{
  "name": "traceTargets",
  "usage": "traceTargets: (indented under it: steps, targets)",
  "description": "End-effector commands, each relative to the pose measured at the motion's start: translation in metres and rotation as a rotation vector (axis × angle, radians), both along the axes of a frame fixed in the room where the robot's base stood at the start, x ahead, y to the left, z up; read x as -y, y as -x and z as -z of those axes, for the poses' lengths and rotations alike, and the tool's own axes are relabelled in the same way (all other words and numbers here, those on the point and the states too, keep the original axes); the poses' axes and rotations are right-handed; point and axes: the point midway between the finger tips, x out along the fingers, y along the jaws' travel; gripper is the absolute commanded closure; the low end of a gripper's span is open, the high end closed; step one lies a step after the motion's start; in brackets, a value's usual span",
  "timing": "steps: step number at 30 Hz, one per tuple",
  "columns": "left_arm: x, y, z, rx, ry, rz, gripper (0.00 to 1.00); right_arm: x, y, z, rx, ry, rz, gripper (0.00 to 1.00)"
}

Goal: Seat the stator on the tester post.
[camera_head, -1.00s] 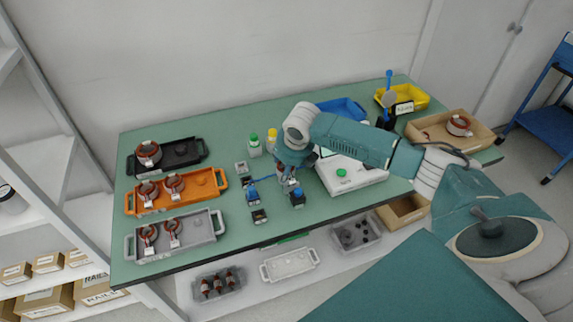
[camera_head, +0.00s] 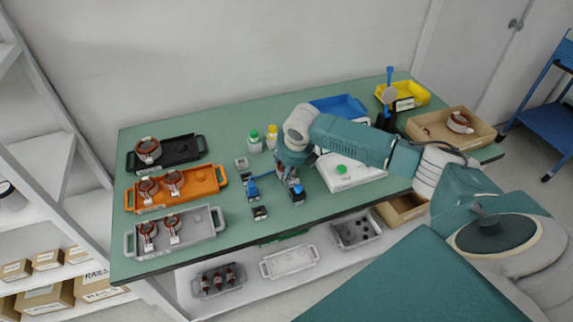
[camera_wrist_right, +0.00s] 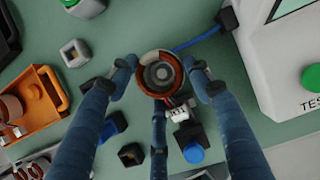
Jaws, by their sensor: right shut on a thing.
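The stator (camera_wrist_right: 148,70), a copper-brown ring with a grey centre, is between the fingers of my right gripper (camera_wrist_right: 164,78) in the wrist view. The fingertips press on its sides. A white connector (camera_wrist_right: 181,113) on short wires hangs from its lower edge. In the head view my right gripper (camera_head: 287,172) hides most of the stator. The white tester (camera_wrist_right: 282,62) with a green button stands to the right; it also shows in the head view (camera_head: 362,177). A blue cable (camera_wrist_right: 205,37) runs from it toward the stator. The post is not distinguishable. My left gripper is out of view.
Black (camera_head: 182,152), orange (camera_head: 206,184) and grey (camera_head: 205,220) trays with stators stand at the left. Small blocks with blue tops (camera_head: 297,194) sit close in front of the gripper. Bottles (camera_head: 254,142) stand behind. A wooden box (camera_head: 481,130) is at the right.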

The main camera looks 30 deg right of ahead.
Motion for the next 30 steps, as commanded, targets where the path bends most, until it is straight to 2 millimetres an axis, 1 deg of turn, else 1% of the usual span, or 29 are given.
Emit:
traceTargets:
  steps: [12,13,16,26,30]
  targets:
    - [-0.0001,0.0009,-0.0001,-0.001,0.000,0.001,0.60,0.0001,-0.0005,0.0047,0.002,0.000,0.000,0.89]
    - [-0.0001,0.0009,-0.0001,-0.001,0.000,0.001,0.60,0.0001,-0.0005,0.0047,0.002,0.000,0.000,0.48]
    - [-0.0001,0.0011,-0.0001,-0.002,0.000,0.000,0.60,-0.0001,-0.0002,0.0050,0.001,-0.001,0.000,0.28]
    - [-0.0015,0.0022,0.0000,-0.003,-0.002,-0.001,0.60,-0.0002,0.0018,0.0071,-0.005,0.000,-0.001,0.28]
    - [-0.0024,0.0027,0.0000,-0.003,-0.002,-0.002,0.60,-0.0006,0.0034,0.0010,-0.004,0.001,-0.001,0.28]
